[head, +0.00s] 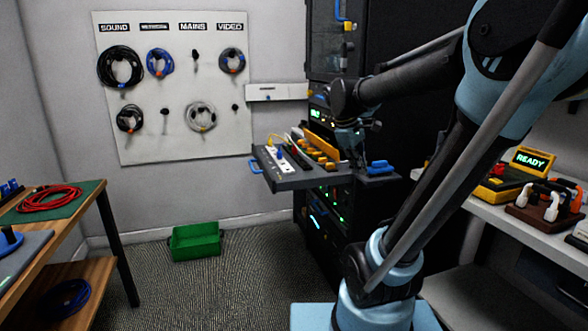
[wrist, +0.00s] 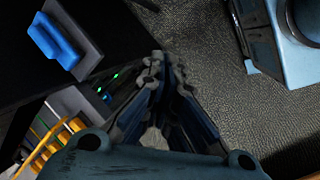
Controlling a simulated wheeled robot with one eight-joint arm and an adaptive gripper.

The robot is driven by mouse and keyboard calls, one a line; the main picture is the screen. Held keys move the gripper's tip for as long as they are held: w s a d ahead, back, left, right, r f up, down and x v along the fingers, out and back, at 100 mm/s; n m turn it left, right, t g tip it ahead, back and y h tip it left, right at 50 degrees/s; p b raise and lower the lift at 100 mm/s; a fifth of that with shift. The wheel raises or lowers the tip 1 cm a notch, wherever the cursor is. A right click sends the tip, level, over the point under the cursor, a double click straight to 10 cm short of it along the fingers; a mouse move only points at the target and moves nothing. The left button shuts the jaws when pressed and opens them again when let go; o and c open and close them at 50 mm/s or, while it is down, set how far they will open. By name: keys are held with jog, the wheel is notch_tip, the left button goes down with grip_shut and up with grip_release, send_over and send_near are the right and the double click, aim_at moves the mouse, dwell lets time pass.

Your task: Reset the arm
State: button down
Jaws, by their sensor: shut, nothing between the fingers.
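My arm reaches from the right of the head view toward the black rack. My gripper (head: 352,148) hangs at its end, just over the pulled-out rack shelf (head: 290,184). In the wrist view my gripper (wrist: 155,62) is shut, with its fingertips together and nothing between them. Its fingers point past the shelf's edge, with carpet behind them. A blue object (head: 379,167) lies on the shelf's right end, apart from the gripper. It also shows in the wrist view (wrist: 53,40).
The shelf holds a white power strip (head: 273,158) and yellow blocks (head: 318,155). A cable board (head: 172,85) hangs on the back wall. A green bin (head: 196,242) stands on the floor. A wooden table (head: 98,208) with a red cable is left; a white bench (head: 490,205) is right.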

jog(key=s+a+f+m+y, duration=0.1)
jog(key=s+f+m+y, duration=0.2)
jog(key=s+f+m, duration=0.6)
jog(key=s+f, duration=0.7)
jog(key=shift+s+a+f+m+t+y, duration=0.25)
jog(key=shift+s+f+m+t+y, duration=0.05)
jog(key=shift+f+m, duration=0.1)
jog(key=shift+w+f, duration=0.15)
jog(key=shift+w, duration=0.25)
dwell(0.4)
